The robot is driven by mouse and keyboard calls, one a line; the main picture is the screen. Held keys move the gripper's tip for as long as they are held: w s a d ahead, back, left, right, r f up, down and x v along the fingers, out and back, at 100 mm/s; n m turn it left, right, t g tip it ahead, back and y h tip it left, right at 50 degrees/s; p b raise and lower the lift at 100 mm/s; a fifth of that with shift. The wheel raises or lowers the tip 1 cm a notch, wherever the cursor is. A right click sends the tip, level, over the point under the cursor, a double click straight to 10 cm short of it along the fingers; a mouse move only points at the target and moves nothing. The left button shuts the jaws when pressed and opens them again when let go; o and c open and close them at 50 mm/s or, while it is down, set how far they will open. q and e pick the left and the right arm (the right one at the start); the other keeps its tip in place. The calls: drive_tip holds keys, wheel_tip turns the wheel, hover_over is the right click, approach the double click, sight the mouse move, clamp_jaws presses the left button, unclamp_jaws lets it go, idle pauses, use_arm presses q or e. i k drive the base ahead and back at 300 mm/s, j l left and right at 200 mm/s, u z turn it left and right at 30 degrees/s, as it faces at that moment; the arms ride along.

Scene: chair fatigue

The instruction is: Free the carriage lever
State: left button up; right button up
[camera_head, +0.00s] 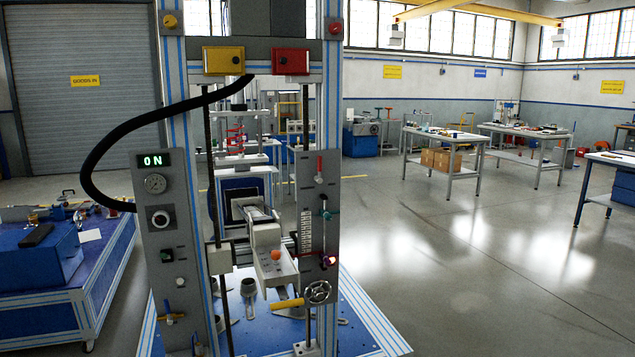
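A test machine with a blue-striped aluminium frame (183,120) stands in front of me. Its right upright carries a grey control panel (309,225). On that panel are a red-handled lever (320,166), a teal-knobbed lever (325,208) and a glowing pink knob (330,260). A yellow handle (287,303) sticks out sideways near a handwheel (317,291). I cannot tell for certain which of these is the carriage lever. A light grey carriage-like block (272,262) with an orange knob (275,255) sits between the uprights. Neither of my grippers shows.
The left panel has an ON display (152,160), a gauge (155,183) and a black hose (95,155) arching over from the top. A blue workbench (70,283) stands at the left. Open floor (470,270) lies to the right, with tables (447,137) farther back.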

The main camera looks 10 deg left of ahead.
sight(320, 168)
drive_tip(key=i+l+u, duration=0.25)
drive_tip(key=i, duration=0.2)
drive_tip(key=i+l+u, duration=0.2)
drive_tip(key=i, duration=0.3)
